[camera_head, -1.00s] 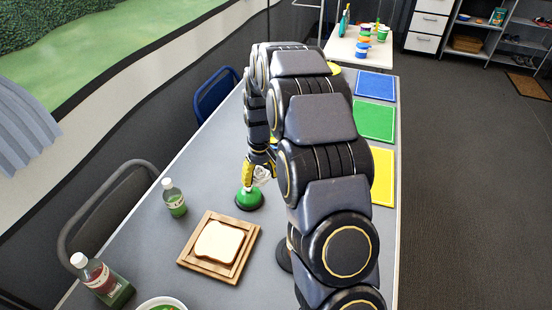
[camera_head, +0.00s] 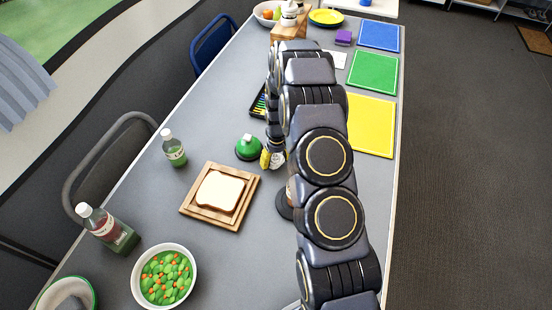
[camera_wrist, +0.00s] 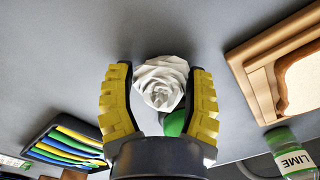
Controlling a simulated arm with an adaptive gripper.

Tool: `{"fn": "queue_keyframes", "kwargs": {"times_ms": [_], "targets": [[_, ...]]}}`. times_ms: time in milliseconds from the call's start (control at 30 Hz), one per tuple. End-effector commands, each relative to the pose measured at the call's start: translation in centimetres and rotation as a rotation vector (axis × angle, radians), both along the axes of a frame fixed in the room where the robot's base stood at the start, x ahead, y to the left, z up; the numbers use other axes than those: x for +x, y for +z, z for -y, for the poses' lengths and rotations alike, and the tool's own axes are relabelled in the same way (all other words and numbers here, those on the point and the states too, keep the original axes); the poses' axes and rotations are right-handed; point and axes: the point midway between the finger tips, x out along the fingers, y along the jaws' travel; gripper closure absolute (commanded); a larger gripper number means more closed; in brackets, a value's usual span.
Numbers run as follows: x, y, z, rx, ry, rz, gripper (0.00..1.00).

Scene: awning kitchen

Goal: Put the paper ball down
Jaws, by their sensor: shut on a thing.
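The paper ball (camera_wrist: 160,82) is white and crumpled. In the wrist view it sits between the two yellow fingers of my gripper (camera_wrist: 160,90), which is shut on it. In the head view my gripper (camera_head: 271,159) is low over the grey table (camera_head: 221,118), just right of a green domed object (camera_head: 248,147), and the ball (camera_head: 278,160) shows as a small white patch beside the fingers. My arm hides part of this area. I cannot tell whether the ball touches the table.
A bread slice on a wooden board (camera_head: 190,209), a bowl of vegetables (camera_head: 194,270) and bottles (camera_head: 174,148) stand to the left and front. A tray of markers (camera_head: 257,103) lies beyond the green object. Yellow (camera_head: 370,126), green (camera_head: 374,72) and blue (camera_head: 379,37) mats line the right edge.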

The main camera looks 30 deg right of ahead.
Motion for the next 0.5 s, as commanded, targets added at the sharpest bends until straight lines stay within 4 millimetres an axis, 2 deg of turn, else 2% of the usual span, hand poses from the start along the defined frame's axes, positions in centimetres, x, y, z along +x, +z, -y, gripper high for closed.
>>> {"fn": "queue_keyframes", "kwargs": {"times_ms": [333, 400, 433, 500], "targets": [[0.01, -0.44, -0.02, 0.0, 0.0, 0.0, 0.59], [0.02, -0.45, -0.01, 0.0, 0.001, 0.0, 0.22], [0.03, -0.44, -0.01, 0.0, 0.001, 0.0, 0.17], [0.03, -0.42, -0.01, 0.0, 0.001, 0.0, 0.17]]}}
